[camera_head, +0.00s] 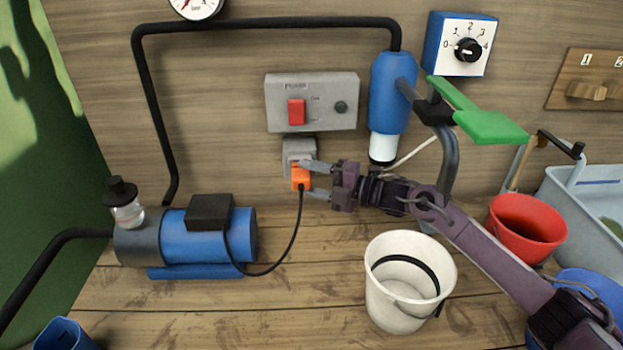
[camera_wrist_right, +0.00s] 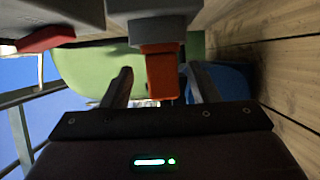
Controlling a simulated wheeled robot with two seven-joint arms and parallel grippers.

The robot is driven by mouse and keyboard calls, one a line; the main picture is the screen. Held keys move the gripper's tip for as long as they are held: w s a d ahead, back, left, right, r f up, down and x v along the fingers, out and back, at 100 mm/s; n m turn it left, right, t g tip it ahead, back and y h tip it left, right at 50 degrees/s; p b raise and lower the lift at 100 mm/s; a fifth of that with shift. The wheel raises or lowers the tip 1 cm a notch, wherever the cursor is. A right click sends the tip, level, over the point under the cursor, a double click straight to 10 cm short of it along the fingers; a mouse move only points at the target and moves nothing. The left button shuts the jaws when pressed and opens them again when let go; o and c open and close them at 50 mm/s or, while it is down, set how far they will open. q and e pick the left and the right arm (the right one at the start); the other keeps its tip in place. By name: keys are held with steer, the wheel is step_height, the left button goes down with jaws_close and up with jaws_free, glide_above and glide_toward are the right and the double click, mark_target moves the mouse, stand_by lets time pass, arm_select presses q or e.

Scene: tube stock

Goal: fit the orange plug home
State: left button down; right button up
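The orange plug (camera_head: 300,178) is upright at the underside of the grey socket (camera_head: 298,150), its black cable hanging below. In the right wrist view the plug (camera_wrist_right: 163,76) meets the grey socket block (camera_wrist_right: 155,30); I cannot tell how deep it sits. My right gripper (camera_head: 306,179) reaches in from the right, its fingers apart around the plug. In the wrist view the gripper (camera_wrist_right: 158,88) is open, with a clear gap between the plug and the left finger; the right finger is close to the plug. My left gripper is not in view.
A grey switch box (camera_head: 335,102) with a red rocker is above the socket. The cable runs to a blue pump (camera_head: 190,236) at left. A white bucket (camera_head: 405,310) and red bucket (camera_head: 527,228) stand near my right arm. The bench's front middle is clear.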

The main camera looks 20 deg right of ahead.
steer(key=shift+f, duration=0.1)
steer(key=b+v, duration=0.1)
steer(key=v, duration=0.6)
steer(key=shift+s+d+b, duration=0.25)
steer(key=shift+d+b, duration=0.1)
steer(key=shift+b, duration=0.05)
steer(key=shift+d, duration=0.1)
